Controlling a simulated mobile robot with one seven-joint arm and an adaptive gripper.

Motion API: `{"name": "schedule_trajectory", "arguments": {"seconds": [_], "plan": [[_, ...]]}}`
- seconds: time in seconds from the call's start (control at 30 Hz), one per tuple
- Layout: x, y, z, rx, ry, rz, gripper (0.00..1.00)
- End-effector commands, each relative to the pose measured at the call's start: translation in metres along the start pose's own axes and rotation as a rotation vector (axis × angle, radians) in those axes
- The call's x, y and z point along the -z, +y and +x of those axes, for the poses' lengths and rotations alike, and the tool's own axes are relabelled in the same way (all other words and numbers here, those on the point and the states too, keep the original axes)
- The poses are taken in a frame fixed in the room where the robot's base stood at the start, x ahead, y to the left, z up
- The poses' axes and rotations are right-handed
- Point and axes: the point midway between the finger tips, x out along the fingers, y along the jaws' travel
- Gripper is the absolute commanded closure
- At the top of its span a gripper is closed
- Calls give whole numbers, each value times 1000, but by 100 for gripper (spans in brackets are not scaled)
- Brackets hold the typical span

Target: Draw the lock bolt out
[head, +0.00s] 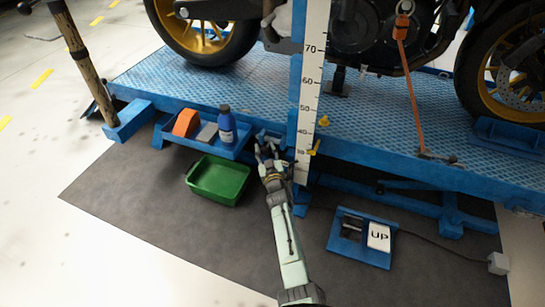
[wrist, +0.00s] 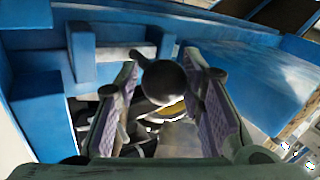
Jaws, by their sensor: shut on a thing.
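My gripper (head: 266,152) is low beside the blue lift platform, left of the post with the height scale. In the wrist view its two pads (wrist: 165,105) stand on either side of a dark round knob (wrist: 165,82), with a yellowish band below it. I take the knob for the end of the lock bolt, and my gripper is shut on it. The bolt's shaft and the hole it sits in are hidden behind the knob and the fingers. In the head view my gripper covers the bolt.
The scale post (head: 308,85) stands close to the right of my gripper. A blue tray (head: 180,143) with a blue bottle (head: 227,124) is on the left, above a green bin (head: 218,180). A pedal box marked UP (head: 362,238) lies on the dark mat. A motorcycle stands on the platform (head: 250,85).

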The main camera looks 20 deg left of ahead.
Motion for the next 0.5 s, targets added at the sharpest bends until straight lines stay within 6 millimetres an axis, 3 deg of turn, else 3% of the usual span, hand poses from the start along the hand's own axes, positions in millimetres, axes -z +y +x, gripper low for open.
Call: {"name": "schedule_trajectory", "arguments": {"seconds": [0.03, 0.4, 0.43, 0.5], "plan": [[-2, -9, 1, 9, 0, -2, 100], [2, -11, 4, 11, -2, -2, 100], [2, -11, 4, 11, -2, -2, 63], [2, -12, 4, 12, -1, -2, 59]]}}
